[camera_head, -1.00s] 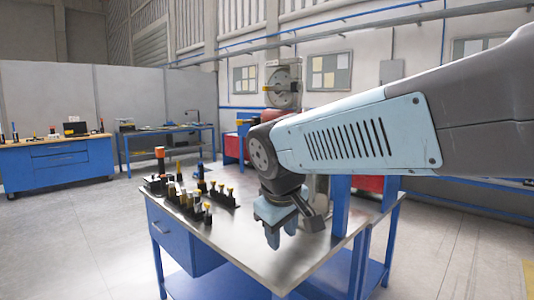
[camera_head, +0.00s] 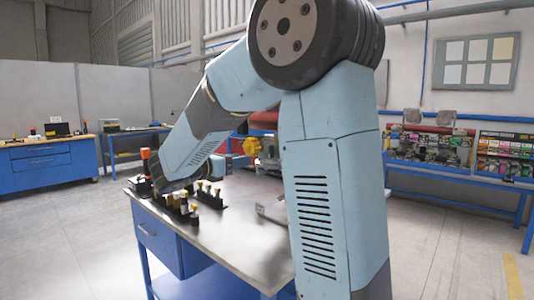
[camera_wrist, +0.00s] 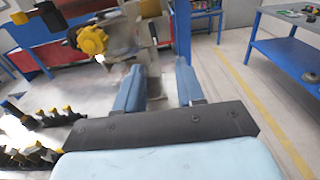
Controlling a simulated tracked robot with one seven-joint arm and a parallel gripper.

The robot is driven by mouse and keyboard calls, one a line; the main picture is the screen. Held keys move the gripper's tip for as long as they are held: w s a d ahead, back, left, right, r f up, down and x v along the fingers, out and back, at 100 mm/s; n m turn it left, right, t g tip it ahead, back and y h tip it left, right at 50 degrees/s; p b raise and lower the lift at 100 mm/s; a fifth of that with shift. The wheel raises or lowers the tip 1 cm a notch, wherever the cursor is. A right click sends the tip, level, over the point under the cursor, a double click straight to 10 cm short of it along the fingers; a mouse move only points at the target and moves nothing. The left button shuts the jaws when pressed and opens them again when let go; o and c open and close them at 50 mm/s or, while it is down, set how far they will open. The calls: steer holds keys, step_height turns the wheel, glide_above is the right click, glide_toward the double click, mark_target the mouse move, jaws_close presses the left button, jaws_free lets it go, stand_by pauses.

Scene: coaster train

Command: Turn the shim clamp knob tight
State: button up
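A round yellow knob (camera_wrist: 92,40) with a lobed rim shows at upper left in the wrist view, on a grey metal fixture (camera_wrist: 125,38). I cannot tell for certain that it is the shim clamp knob. In the head view the yellow knob (camera_head: 252,146) stands beyond the bench, partly beside my arm. My gripper (camera_wrist: 158,68) has two blue fingers spread apart with nothing between them. The fingers point toward the fixture, and the knob lies left of them, apart from them. My arm hides part of the fixture in the head view.
Several dark tools with yellow and orange tops (camera_head: 185,205) stand on the left of the metal bench (camera_head: 235,245); they also show at lower left in the wrist view (camera_wrist: 30,150). A blue shelf of colourful parts (camera_head: 430,165) stands at right. The floor at right is clear.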

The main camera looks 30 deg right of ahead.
mark_target(269, 151)
steer(key=shift+n, duration=0.3)
steer(key=x, duration=0.4)
steer(key=w+x, duration=0.1)
steer(key=x, duration=0.8)
steer(key=shift+w+d+r, duration=0.1)
steer(key=shift+w+r, duration=0.15)
steer(key=shift+r, duration=0.1)
steer(key=shift+c, duration=0.3)
jaws_close()
